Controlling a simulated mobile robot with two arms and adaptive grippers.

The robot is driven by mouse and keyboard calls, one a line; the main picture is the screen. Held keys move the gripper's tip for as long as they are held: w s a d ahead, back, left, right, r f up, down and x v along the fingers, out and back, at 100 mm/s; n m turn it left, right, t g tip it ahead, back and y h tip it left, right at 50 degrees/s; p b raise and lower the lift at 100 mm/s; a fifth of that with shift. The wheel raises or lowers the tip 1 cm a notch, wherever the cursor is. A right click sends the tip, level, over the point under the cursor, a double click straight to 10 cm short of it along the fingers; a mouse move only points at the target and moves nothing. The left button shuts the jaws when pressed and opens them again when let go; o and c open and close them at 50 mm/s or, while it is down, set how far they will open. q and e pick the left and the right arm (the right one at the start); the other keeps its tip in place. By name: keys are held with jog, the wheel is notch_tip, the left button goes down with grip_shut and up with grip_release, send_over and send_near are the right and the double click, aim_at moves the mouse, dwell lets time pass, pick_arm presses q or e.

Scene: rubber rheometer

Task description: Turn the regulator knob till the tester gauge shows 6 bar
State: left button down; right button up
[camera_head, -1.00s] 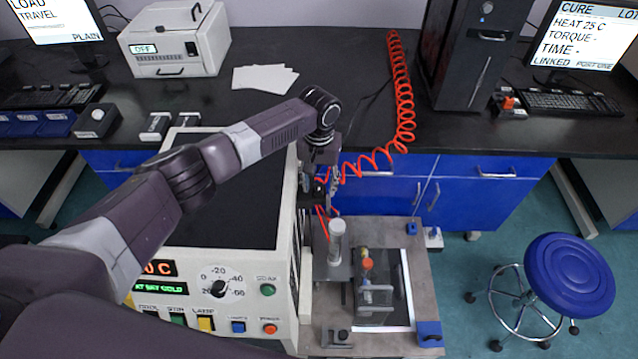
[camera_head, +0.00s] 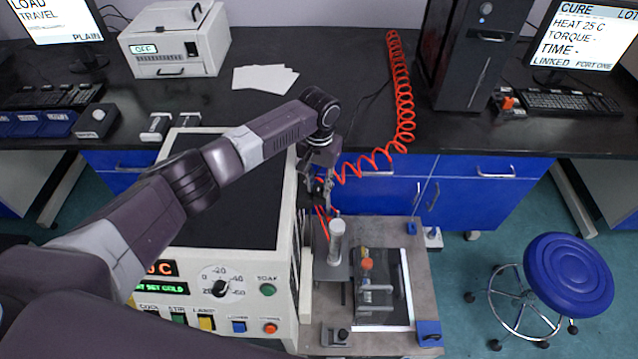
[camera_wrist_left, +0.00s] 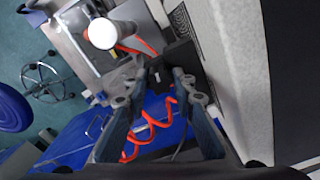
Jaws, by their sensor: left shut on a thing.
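My left gripper (camera_head: 321,186) points down beside the right wall of the cream tester (camera_head: 286,230), at the start of the red coiled air hose. Its fingers also show in the left wrist view (camera_wrist_left: 165,80). It is shut on a small dark part, which I take to be the regulator knob; the fingers hide most of it. I cannot make out the pressure gauge or its reading. My right gripper is not in view.
The red coiled hose (camera_head: 405,100) runs up to the black bench (camera_head: 330,100). A blue stool (camera_head: 568,275) stands on the floor at right.

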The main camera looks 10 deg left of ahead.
aim_at(319, 186)
pick_arm(q)
jog(key=m, duration=0.6)
jog(key=shift+p, duration=0.4)
jog(key=m, duration=0.6)
jog(key=shift+w+r+m, duration=0.1)
jog(key=shift+m, duration=0.2)
jog(key=c, duration=1.6)
grip_release()
notch_tip(319, 186, up, 12)
